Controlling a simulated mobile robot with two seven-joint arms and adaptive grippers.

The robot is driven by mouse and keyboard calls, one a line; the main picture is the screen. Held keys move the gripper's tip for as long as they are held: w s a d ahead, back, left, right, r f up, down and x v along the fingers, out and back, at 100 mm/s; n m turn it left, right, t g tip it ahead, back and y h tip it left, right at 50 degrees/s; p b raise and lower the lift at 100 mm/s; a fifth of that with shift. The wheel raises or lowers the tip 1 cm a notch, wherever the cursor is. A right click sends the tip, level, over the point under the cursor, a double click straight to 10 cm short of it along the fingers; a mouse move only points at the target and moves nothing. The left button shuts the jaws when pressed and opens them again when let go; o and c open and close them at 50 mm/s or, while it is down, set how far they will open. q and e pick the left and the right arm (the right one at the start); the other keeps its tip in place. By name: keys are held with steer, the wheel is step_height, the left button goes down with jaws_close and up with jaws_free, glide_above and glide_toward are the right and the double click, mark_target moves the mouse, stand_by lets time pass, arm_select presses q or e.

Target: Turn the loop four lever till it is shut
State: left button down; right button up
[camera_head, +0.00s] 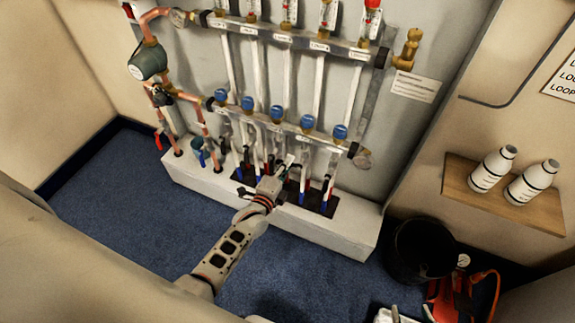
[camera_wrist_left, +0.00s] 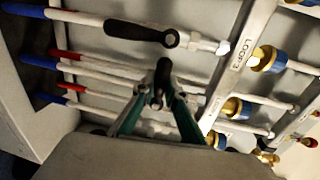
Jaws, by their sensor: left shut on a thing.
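My left gripper (camera_head: 284,168) reaches in from the lower left to the white loop pipes under the lower manifold bar (camera_head: 290,127). In the left wrist view its green-edged fingers (camera_wrist_left: 160,98) are shut on a black lever (camera_wrist_left: 163,72). This lever looks crosswise to the pipes, but it is foreshortened and partly covered by the fingers, and its own label cannot be read. Another black lever (camera_wrist_left: 142,33) lies along its white pipe, near a LOOP 3 label (camera_wrist_left: 243,54) on the bar.
Blue-capped valves (camera_head: 276,112) line the lower bar. Several pipes with red or blue ends run close around the gripper into the white plinth (camera_head: 330,232). Blue carpet (camera_head: 110,190) is clear at left.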

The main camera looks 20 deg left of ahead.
stand_by(0.4)
arm_select(q)
steer(key=c, duration=2)
jaws_free()
steer(key=shift+r, duration=0.1)
steer(key=shift+c, duration=0.2)
steer(key=shift+s, duration=0.35)
steer(key=s+r, duration=0.1)
steer(key=s, duration=0.5)
steer(key=shift+s, duration=0.4)
steer(key=shift+a+r, duration=0.1)
